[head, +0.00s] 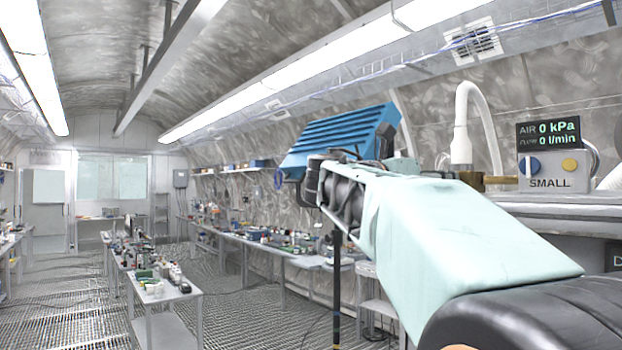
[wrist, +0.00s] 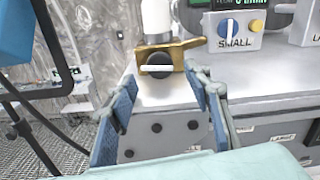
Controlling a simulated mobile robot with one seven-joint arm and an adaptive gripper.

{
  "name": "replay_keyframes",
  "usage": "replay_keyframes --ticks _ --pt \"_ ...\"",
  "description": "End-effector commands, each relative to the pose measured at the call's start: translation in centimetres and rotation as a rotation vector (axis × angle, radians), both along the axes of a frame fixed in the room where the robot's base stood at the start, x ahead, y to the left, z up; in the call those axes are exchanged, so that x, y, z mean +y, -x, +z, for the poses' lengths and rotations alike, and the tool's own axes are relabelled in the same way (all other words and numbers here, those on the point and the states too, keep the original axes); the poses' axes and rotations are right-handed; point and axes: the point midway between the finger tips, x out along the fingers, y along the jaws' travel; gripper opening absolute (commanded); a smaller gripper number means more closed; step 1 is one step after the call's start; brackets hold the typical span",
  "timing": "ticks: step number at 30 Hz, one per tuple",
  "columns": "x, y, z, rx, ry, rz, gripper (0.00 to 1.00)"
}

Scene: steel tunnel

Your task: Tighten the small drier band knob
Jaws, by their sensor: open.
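The small drier band is a brass clamp (wrist: 172,50) around the foot of a white upright hose (wrist: 156,18). Its dark round knob (wrist: 157,71) faces the wrist camera and has a pale bar lying level across it. My gripper (wrist: 161,83) is open, its blue-padded fingers on either side of the knob's line, with nothing held. I cannot tell how far the fingertips are from the knob. In the head view the brass clamp (head: 472,181) shows at the hose's foot (head: 463,140); the knob and my fingers are mostly hidden behind my arm.
The SMALL control box (head: 556,172) stands right of the hose, below a display (head: 548,133) reading 0 kPa and 0 l/min. A blue ribbed device (head: 340,140) on a black stand is close on the left. Cluttered benches (head: 290,252) run along the wall.

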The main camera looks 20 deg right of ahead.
Motion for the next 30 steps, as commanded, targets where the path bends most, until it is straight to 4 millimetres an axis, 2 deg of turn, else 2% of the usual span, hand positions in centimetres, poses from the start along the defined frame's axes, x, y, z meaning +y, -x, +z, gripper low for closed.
replay_keyframes --ticks 3,9,20,30 --pt "-2.1 -0.8 0.2 0.002 0.001 -0.004 0.45" --pt "-4.1 -1.7 0.1 -0.001 0.000 -0.002 0.45" --pt "-4.6 -1.9 0.0 -0.002 -0.001 0.000 0.45" --pt "-4.6 -1.9 0.0 -0.001 0.000 0.000 0.09"
